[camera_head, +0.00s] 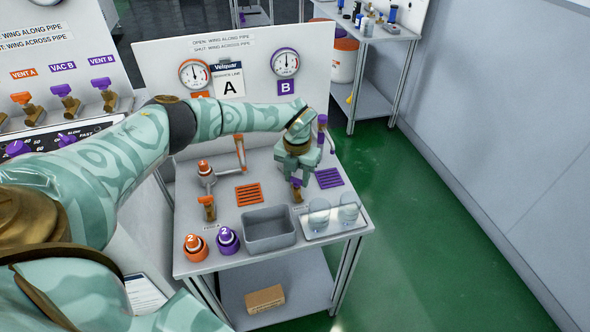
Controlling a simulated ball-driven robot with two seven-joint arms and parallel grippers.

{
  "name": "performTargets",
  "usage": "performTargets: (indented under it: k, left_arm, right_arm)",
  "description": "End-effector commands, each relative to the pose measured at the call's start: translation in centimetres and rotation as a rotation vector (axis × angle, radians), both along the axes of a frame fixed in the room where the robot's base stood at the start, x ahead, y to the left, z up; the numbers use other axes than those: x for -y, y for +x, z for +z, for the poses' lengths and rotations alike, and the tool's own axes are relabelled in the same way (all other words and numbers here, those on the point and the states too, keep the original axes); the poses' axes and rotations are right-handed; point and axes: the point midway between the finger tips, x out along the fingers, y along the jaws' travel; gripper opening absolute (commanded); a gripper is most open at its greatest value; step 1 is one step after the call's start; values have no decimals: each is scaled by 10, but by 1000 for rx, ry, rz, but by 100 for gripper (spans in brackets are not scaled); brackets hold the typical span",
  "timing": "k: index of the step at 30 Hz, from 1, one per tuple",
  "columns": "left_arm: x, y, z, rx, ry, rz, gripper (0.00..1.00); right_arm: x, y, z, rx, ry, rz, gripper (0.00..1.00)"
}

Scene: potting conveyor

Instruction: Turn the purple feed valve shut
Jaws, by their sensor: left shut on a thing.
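The purple feed valve (297,194) stands on the table's right half, a brass body with a purple wing on top. My left gripper (299,174) reaches down over it from behind and is shut on its purple wing. The fingers cover much of the wing, so I cannot tell whether it lies along or across the pipe. A sign (223,44) on the back panel reads open with wing along pipe, shut with wing across pipe. My right gripper is not in view.
An orange feed valve (208,208) stands to the left. In front are orange (193,246) and purple (228,240) numbered items, a grey bin (268,242) and a tray (335,232) with clear cups. A purple-topped spout (322,121) rises beside my gripper. Green floor is free at right.

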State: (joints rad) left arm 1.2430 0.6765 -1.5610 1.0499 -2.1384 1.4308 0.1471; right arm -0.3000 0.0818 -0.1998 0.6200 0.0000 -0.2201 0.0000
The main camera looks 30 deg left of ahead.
Motion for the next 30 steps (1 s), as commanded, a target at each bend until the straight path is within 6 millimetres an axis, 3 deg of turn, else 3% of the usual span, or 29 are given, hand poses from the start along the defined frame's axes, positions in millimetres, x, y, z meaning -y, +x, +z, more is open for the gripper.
performTargets:
  k: [12,21,30]
  left_arm:
    - [0,1,5,5,-1,385,14]
    - [-1,2,4,5,0,591,14]
    - [-1,2,3,6,0,691,14]
  right_arm:
    - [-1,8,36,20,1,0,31]
    - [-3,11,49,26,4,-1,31]
    - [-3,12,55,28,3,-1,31]
